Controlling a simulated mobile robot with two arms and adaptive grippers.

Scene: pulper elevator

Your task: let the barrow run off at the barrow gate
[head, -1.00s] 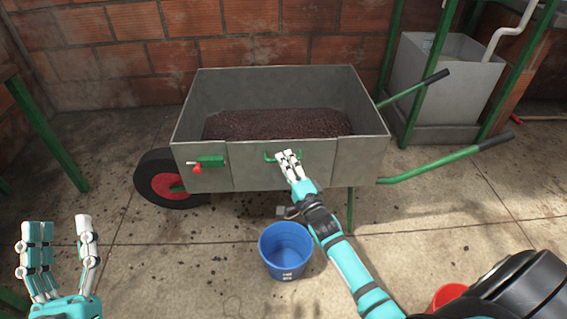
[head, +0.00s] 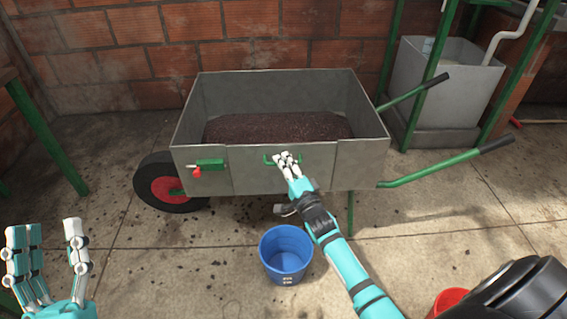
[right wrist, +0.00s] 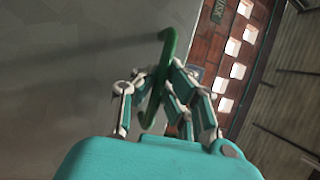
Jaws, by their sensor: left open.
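The grey metal barrow (head: 365,155) stands on the concrete, holding a dark red-brown mass (head: 275,127). A flat gate panel (head: 255,178) sits in its near side, with a green handle (head: 268,160) near the top. A green latch with a red knob (head: 209,164) is left of the panel. My right gripper (head: 287,160) has its fingers around the green handle, which also shows between them in the right wrist view (right wrist: 168,50). Its fingertips partly hide the handle. The panel looks down in place. My left gripper (head: 48,232) is open and empty at the lower left, away from the barrow.
A blue bucket (head: 285,262) stands on the floor below the gate. A red bucket (head: 447,300) shows partly behind my arm at the lower right. A grey tank (head: 440,85) stands at the back right. Green posts flank the scene. The brick wall closes off the back.

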